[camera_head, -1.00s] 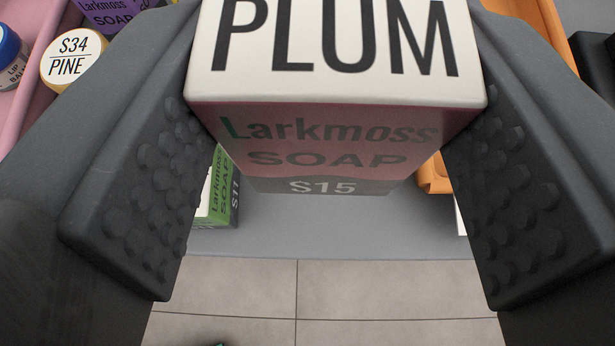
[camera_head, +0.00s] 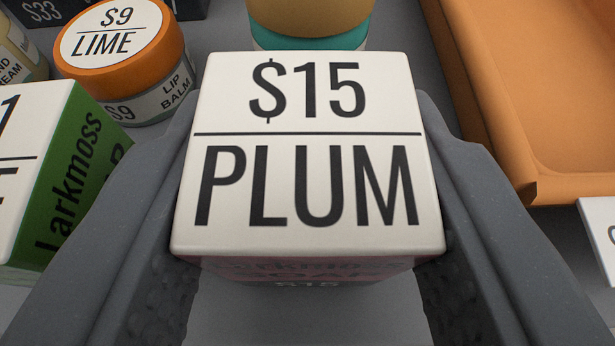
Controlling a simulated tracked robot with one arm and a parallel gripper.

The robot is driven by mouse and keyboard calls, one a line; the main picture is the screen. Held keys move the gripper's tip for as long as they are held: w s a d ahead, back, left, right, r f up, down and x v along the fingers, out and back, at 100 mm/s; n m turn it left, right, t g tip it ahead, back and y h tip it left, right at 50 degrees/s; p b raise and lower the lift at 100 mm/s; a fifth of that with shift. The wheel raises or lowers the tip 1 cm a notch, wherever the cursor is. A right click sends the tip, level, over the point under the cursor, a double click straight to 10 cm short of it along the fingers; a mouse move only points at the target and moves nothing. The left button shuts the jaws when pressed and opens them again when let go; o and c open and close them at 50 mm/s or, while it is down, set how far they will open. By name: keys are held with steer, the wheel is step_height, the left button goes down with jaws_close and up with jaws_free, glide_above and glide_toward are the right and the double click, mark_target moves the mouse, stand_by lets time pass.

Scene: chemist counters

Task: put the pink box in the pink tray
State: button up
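The pink box (camera_head: 307,155) has a white top marked "$15 PLUM" and pink sides; only a strip of its front shows. It is in the middle of the picture, between the two dark fingers of my gripper (camera_head: 308,250). The fingers lie against its left and right sides, and I am shut on it. Its underside is hidden, so I cannot tell whether it touches the counter. The pink tray is not in view now; it showed at the upper left in the earlier frame.
A green soap box (camera_head: 62,175) is close on the left. Behind it stands an orange lime lip balm jar (camera_head: 135,90). A yellow and teal jar (camera_head: 310,28) is just beyond the pink box. An orange tray (camera_head: 530,192) is on the right, with a white-topped item (camera_head: 598,225) in front.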

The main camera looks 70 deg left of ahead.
steer(key=shift+f, duration=0.15)
steer(key=o, duration=1)
steer(key=shift+f+b, duration=0.15)
steer(key=shift+b, duration=0.4)
steer(key=p+v, duration=0.2)
steer(key=v, duration=1.2)
steer(key=shift+a, duration=0.1)
